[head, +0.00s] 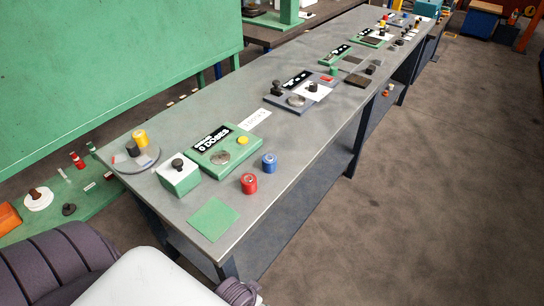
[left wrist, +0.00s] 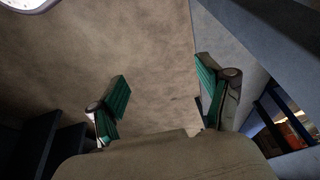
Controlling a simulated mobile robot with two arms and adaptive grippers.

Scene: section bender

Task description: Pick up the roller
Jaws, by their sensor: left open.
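No single thing in view is plainly marked as the roller. Which, if any, is the roller I cannot tell. My left gripper (left wrist: 163,85) shows in the left wrist view, its green-padded fingers wide apart with nothing between them. Neither gripper shows in the head view.
A green box with a "0 DOSES" label (head: 220,150), a smaller box with a black knob (head: 178,175) and a flat green square (head: 213,219) share the near bench end. More devices stand farther along. A large green panel (head: 110,60) rises behind.

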